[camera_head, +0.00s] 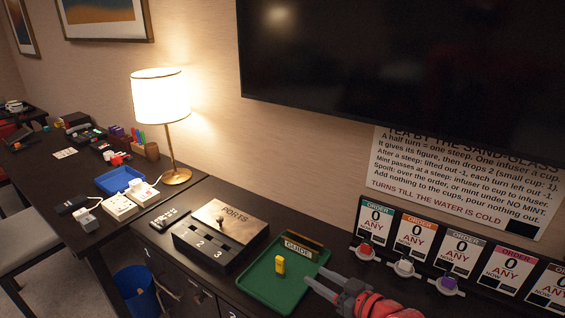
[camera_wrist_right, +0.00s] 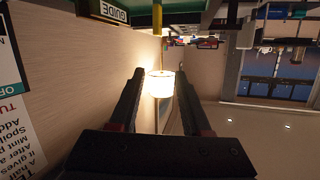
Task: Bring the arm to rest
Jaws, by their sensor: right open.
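My right arm comes in at the bottom right of the head view, red and grey. My right gripper (camera_head: 312,287) is beside the right edge of the green tray (camera_head: 262,300). In the right wrist view the gripper (camera_wrist_right: 160,76) has its two dark fingers apart with nothing between them; the lit lamp shows beyond the gap. That view is upside down. A small yellow object (camera_head: 280,265) stands on the tray, clear of the fingers. My left gripper is not in view.
A "GUIDE" sign (camera_head: 300,246) stands at the tray's back. A "PORTS" box (camera_head: 221,234) is left of it. Several order cards stand right, with small cups, such as a white one (camera_head: 404,268), before them. A lamp (camera_head: 162,98) and cluttered desk are left. A television (camera_head: 400,70) hangs above.

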